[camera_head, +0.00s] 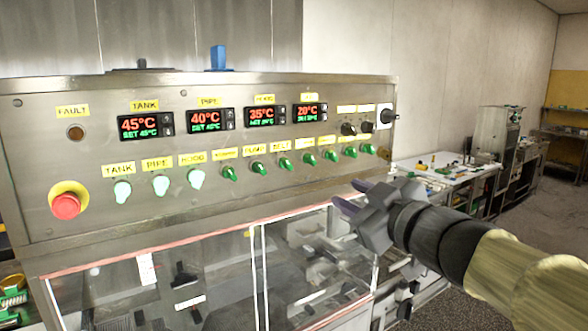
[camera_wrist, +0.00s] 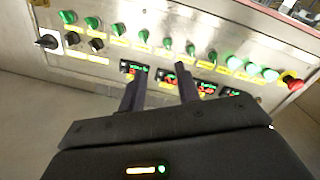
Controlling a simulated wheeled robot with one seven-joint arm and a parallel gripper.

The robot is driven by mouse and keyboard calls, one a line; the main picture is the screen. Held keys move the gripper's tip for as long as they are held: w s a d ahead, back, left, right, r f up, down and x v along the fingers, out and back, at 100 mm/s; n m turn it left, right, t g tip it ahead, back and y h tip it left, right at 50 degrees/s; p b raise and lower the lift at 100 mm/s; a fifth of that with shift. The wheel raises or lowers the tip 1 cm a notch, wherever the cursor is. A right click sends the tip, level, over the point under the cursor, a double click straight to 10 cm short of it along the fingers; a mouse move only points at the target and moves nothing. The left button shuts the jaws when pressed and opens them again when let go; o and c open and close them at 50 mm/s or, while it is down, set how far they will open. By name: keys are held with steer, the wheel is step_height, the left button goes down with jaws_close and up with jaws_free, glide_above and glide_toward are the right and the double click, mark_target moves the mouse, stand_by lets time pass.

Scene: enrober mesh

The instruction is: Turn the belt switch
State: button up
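The belt switch (camera_head: 285,163) is a small green knob in the row on the steel control panel (camera_head: 60,145), under a yellow label that seems to read BELT. By its place in the row, it also shows in the upside-down wrist view (camera_wrist: 167,43), beyond the fingertips. My gripper (camera_head: 350,197) is in front of the panel, below and right of the belt switch in the head view. In the wrist view its two dark fingers (camera_wrist: 160,86) are apart, with nothing held between them. They appear clear of the switch.
Other green knobs, three lit knobs (camera_head: 160,185) and a red emergency button (camera_head: 66,205) share the panel. Temperature displays (camera_head: 146,124) sit above the knobs. Black knobs (camera_head: 348,128) are at the right. A clear cover (camera_head: 200,280) is below. A cluttered bench (camera_head: 440,172) stands behind right.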

mark_target(288, 163)
steer(key=shift+s+a+r+n+y, duration=0.4)
steer(key=shift+s+r+n+y, duration=0.2)
steer(key=shift+r, duration=0.1)
steer(key=shift+w, duration=0.1)
steer(key=x, duration=0.5)
steer(key=p+x, duration=0.1)
steer(key=x, duration=0.5)
steer(key=p+x, duration=0.1)
steer(key=x, duration=0.5)
steer(key=shift+a+f, duration=0.25)
steer(key=shift+c, duration=0.2)
jaws_close()
